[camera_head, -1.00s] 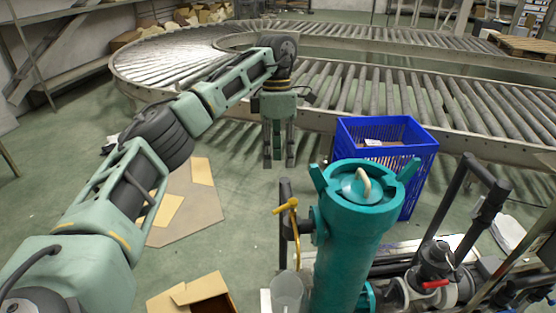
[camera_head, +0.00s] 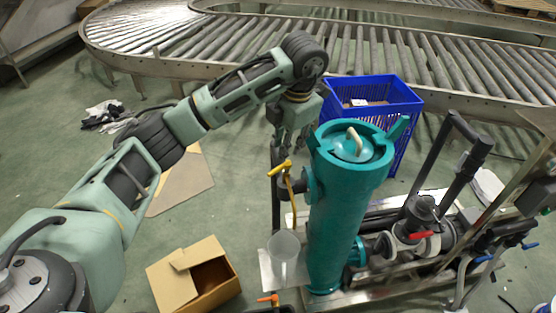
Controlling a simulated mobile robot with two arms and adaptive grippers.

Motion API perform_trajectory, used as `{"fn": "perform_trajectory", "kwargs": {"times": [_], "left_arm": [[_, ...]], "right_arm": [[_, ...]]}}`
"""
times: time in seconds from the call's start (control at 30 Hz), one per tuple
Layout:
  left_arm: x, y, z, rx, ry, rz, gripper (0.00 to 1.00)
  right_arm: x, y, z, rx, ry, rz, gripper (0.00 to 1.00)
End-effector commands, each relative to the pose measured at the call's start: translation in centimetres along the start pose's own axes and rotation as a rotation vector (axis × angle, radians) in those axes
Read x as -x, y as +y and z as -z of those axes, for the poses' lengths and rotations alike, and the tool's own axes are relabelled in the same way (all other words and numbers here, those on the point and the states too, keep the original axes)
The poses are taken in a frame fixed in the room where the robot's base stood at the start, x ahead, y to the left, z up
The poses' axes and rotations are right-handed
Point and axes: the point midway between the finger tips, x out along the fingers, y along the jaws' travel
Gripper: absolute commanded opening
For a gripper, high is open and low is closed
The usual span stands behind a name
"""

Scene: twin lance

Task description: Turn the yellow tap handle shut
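The yellow tap handle (camera_head: 279,170) sits on a small tap at the left side of a teal upright cylinder (camera_head: 345,205). A thin yellow-brown spout or pipe hangs below it. My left gripper (camera_head: 287,150) points down just above and behind the handle, close to the cylinder's rim. Its fingers look apart with nothing held between them. I cannot tell whether a fingertip touches the handle. My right gripper is not in view.
A clear cup (camera_head: 284,250) stands below the tap. A blue crate (camera_head: 400,108) stands behind the cylinder, before the roller conveyor (camera_head: 420,60). Pipework with a red-handled valve (camera_head: 421,235) is at right. An open cardboard box (camera_head: 175,285) lies at lower left.

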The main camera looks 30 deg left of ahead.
Motion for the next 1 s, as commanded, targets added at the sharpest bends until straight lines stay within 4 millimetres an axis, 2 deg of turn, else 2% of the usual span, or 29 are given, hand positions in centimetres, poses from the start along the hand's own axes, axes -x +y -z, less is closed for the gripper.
{"fn": "perform_trajectory", "kwargs": {"times": [0.3,0.5,0.83,1.0], "left_arm": [[-4.8,0.0,0.1,0.0,0.005,0.002,0.26],[-6.9,0.0,0.1,-0.002,0.003,0.001,0.26],[-7.3,0.0,0.0,-0.002,0.002,0.001,0.26],[-7.3,0.0,0.0,-0.002,0.002,0.001,0.11]], "right_arm": [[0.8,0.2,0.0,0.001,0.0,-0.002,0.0],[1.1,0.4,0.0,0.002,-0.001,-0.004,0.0],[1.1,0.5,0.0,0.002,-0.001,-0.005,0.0],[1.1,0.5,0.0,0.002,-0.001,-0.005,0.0]]}}
